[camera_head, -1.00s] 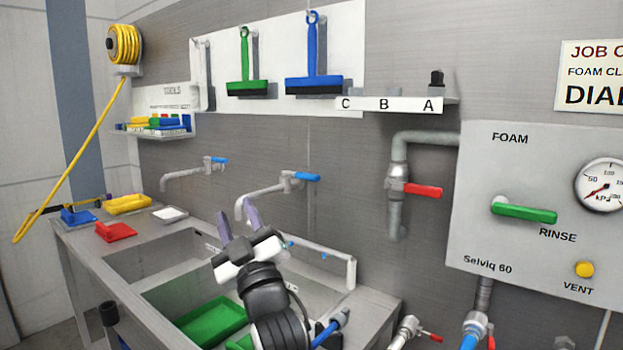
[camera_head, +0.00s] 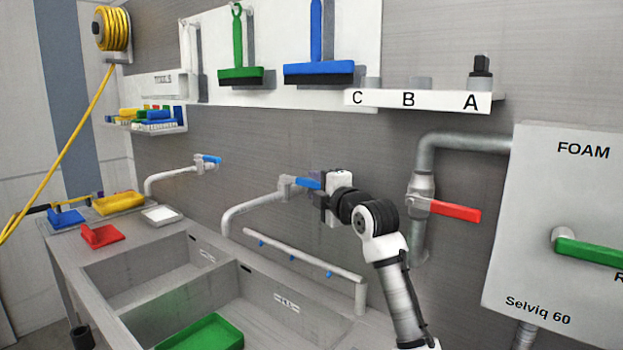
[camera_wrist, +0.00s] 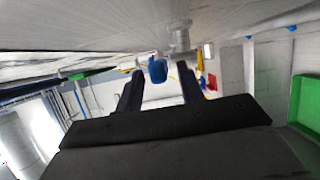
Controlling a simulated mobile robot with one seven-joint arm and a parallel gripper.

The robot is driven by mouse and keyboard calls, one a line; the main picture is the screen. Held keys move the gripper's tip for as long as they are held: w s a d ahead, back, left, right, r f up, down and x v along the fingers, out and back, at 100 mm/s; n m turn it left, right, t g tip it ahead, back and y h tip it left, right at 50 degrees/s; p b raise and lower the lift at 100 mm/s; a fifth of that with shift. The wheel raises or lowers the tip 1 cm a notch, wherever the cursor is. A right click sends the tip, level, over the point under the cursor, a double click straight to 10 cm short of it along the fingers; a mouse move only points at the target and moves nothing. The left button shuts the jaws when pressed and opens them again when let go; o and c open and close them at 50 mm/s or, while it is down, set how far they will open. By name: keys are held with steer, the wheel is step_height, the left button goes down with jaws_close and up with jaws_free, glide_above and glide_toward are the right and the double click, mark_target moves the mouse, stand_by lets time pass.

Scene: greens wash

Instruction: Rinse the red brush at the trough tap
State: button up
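My gripper (camera_head: 322,190) is raised at the wall, at the blue lever of the right-hand trough tap (camera_head: 250,205). In the wrist view, my two dark fingers (camera_wrist: 160,75) are apart, and the blue lever (camera_wrist: 157,69) shows between them with gaps on both sides. The tap's spout bends down over the trough (camera_head: 255,262), and no water shows. A red item (camera_head: 100,236) lies on the counter left of the basins; its shape is too small to tell whether it is the brush. My gripper is far to its right.
A rail with blue nozzles (camera_head: 305,258) runs along the trough's back. A green tray (camera_head: 205,333) lies in the near basin. Blue (camera_head: 66,218), yellow (camera_head: 120,203) and white (camera_head: 162,215) items share the counter. A pipe with a red lever (camera_head: 455,211) stands right of my arm.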

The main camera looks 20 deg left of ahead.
mark_target(301, 182)
steer(key=shift+p+x, duration=0.4)
steer(key=shift+x, duration=1.2)
steer(key=shift+c, duration=0.5)
jaws_close()
